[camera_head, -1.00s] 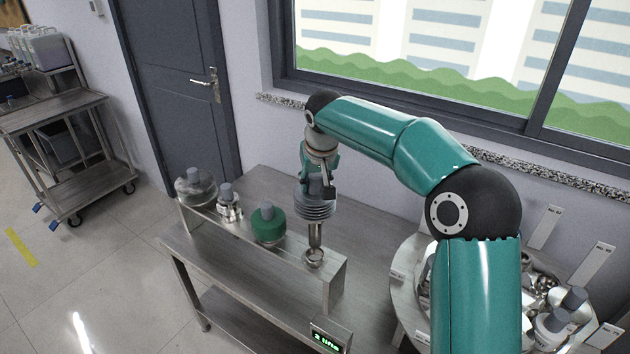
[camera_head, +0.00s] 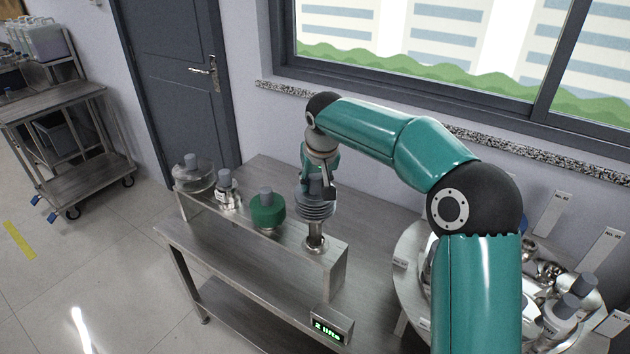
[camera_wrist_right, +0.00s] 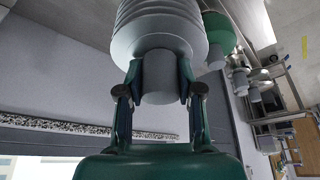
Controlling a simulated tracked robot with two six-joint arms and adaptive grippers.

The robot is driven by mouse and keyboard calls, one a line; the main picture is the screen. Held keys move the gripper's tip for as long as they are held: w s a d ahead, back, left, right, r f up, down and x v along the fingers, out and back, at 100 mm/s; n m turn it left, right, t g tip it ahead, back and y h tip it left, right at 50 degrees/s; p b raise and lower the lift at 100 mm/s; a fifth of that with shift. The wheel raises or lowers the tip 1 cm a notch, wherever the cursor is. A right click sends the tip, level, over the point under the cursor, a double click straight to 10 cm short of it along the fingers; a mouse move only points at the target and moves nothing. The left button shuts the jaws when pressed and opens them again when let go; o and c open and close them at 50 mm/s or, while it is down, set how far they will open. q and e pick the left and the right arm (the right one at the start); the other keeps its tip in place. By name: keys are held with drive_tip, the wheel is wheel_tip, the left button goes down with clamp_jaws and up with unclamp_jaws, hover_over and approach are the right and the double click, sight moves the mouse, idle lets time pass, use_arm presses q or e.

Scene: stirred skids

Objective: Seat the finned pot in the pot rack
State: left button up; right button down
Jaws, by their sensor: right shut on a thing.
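The finned pot (camera_head: 315,207) is grey with stacked ring-shaped fins, a knob on top and a shiny metal stem below. It hangs upright over the right end of the pot rack (camera_head: 335,264), a raised metal shelf. Its stem reaches down to a round opening (camera_head: 314,245) there; I cannot tell how far it is in. My right gripper (camera_head: 316,190) is shut on the pot's knob. In the right wrist view, both fingers grip the knob (camera_wrist_right: 159,75) beneath the finned body (camera_wrist_right: 160,25). My left gripper is not in view.
A green pot (camera_head: 267,213), a small metal pot (camera_head: 228,195) and a clear-grey pot (camera_head: 193,178) stand along the rack to the left. A small display (camera_head: 331,330) is at the table's front. A round table (camera_head: 402,262) with metal parts is at right.

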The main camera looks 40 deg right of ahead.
sight(319, 201)
drive_tip(key=shift+f+b, duration=2.85)
drive_tip(key=shift+f, duration=1.1)
drive_tip(key=shift+f+b, duration=1.2)
drive_tip(key=shift+f, duration=0.2)
drive_tip(key=c, duration=0.7)
unclamp_jaws()
drive_tip(key=v, duration=1.2)
drive_tip(key=shift+s+f, duration=0.1)
